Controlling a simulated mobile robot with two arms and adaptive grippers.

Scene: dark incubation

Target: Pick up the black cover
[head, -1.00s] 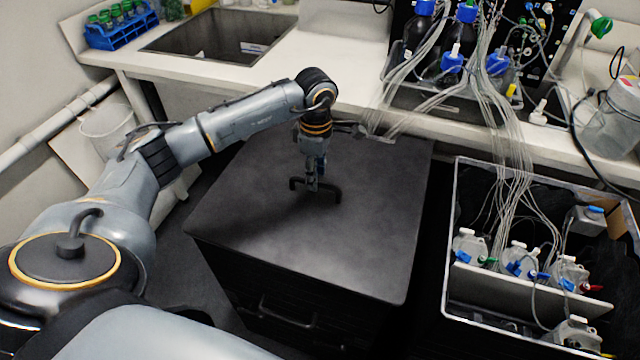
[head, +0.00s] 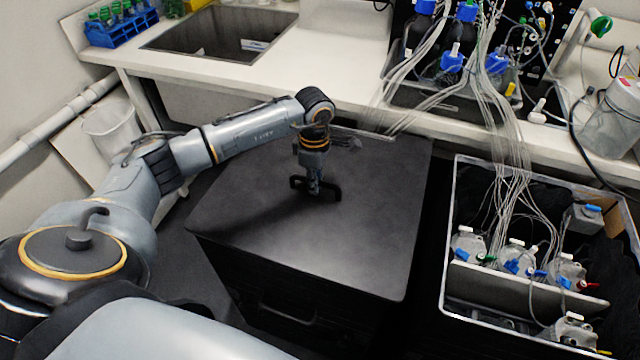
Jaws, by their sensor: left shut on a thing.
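The black cover (head: 360,235) is a flat, dark square panel with a raised black handle (head: 335,193) at its middle, on top of a dark box (head: 290,312). My left gripper (head: 314,188) reaches down from above and is shut on the cover's handle. The fingertips are small and partly lost against the dark handle. The cover looks about level. Below its front edge it is very dark, and I cannot tell how wide any gap to the box is. My right gripper is not in view.
A white bench (head: 340,45) with a sink (head: 220,35) runs behind. An open crate (head: 449,240) with several tubed bottles stands close on the right. A white bin (head: 108,128) is at the left.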

